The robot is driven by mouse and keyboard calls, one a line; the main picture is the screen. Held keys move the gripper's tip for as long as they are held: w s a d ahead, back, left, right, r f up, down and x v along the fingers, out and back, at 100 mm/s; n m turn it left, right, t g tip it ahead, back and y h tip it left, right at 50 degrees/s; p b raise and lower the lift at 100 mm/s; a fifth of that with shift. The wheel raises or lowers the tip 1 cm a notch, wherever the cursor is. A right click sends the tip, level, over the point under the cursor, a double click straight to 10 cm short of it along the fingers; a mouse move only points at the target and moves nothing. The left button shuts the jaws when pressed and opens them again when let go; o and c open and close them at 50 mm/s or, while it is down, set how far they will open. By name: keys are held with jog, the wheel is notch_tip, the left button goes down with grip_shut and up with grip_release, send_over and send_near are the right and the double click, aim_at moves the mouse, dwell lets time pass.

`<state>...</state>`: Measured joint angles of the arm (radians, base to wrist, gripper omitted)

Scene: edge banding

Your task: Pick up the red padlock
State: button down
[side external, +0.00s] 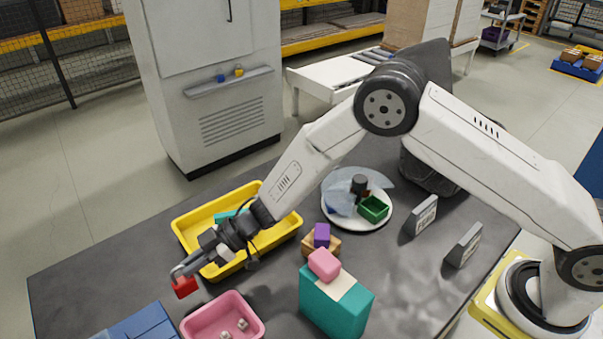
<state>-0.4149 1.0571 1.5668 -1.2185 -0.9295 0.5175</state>
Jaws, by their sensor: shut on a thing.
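The red padlock (185,288) is a small red block-like body at the tips of my gripper (181,275). My gripper is shut on it, over the left part of the dark table, between the yellow tray and the blue box. The padlock appears raised above the table, though the exact height is hard to judge. Its shackle is mostly hidden by the fingers.
A yellow tray (190,225) holding a teal item (226,215) lies under my wrist. A pink bin (213,334), a blue box (140,325) and a teal box (333,304) stand near the front. A white plate (345,221) holds a green container (373,208). The dark table (90,274) is clear at far left.

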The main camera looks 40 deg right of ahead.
jog(key=shift+r, duration=2.85)
jog(key=shift+r, duration=0.15)
